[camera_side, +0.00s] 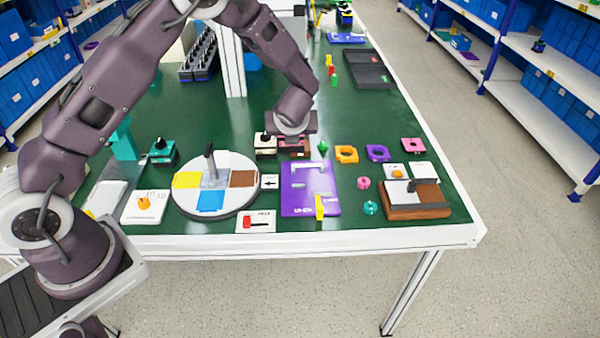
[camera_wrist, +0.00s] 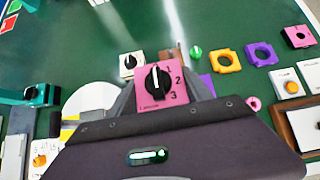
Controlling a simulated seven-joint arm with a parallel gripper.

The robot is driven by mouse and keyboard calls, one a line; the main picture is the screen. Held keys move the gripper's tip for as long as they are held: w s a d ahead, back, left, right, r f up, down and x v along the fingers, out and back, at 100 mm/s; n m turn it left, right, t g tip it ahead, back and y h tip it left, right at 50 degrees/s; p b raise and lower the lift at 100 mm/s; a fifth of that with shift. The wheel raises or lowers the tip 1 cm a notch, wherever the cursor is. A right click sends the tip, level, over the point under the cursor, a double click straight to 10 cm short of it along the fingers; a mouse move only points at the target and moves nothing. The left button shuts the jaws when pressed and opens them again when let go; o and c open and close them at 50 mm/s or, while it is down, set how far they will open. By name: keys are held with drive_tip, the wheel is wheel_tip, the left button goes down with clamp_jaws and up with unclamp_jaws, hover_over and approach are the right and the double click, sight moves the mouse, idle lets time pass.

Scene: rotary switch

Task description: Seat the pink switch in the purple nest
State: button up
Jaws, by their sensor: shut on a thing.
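My gripper (camera_wrist: 161,92) is shut on the pink switch (camera_wrist: 176,97), with a grey finger on each side of it. The switch has a black knob with a white pointer line and the marks 1, 2 and 3 on its face. In the side view my gripper (camera_side: 293,135) is low over the back middle of the green table, and the switch is mostly hidden under it. The purple nest (camera_side: 378,153) is a flat block with a round opening, apart from my gripper and to its right. It also shows in the wrist view (camera_wrist: 249,54), and its opening looks empty.
An orange nest (camera_side: 346,154) lies between my gripper and the purple nest; a pink one (camera_side: 413,145) lies beyond. A small green piece (camera_side: 322,147) and a white switch (camera_side: 265,146) flank my gripper. A purple slotted board (camera_side: 325,180) lies in front.

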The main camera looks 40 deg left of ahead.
drive_tip(key=w+d+f, duration=0.1)
drive_tip(key=f, duration=0.2)
drive_tip(key=d+f, duration=0.1)
drive_tip(key=f, duration=0.3)
drive_tip(key=w+d+f, duration=0.1)
drive_tip(key=f, duration=0.2)
drive_tip(key=shift+w+d+f, duration=0.15)
drive_tip(key=shift+w+d, duration=0.15)
drive_tip(key=shift+w, duration=0.05)
drive_tip(key=shift+f, duration=0.1)
drive_tip(key=o, duration=1.5)
drive_tip(key=shift+o, duration=0.2)
